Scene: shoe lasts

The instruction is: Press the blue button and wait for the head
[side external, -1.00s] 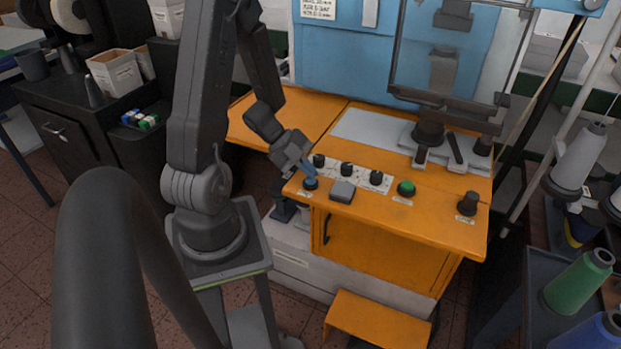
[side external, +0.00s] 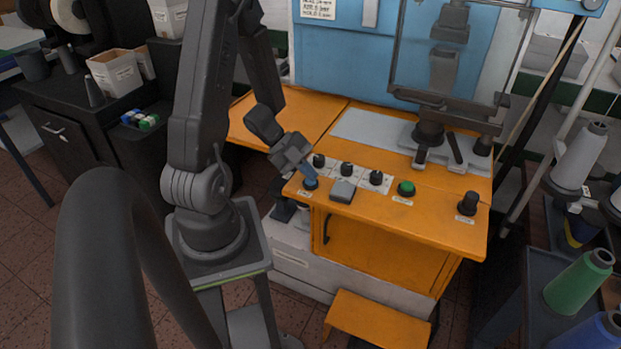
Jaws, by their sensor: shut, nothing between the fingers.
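The blue button (side external: 311,185) sits at the left front corner of the orange machine table (side external: 450,222). My gripper (side external: 309,175) is shut and empty. It points down with its tips at the button, seemingly touching it and partly covering it. I cannot tell how far the button is pressed in. The dark grey head (side external: 450,24) hangs at the upper right in front of the blue machine body (side external: 345,55). It is above the dark clamp and stand (side external: 428,134), with a visible gap between.
Several black knobs (side external: 346,170), a grey square pad (side external: 342,191) and a green button (side external: 406,188) lie along the front panel to the right of my gripper. A black knob (side external: 468,203) stands at the right corner. Thread cones (side external: 578,282) stand at far right.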

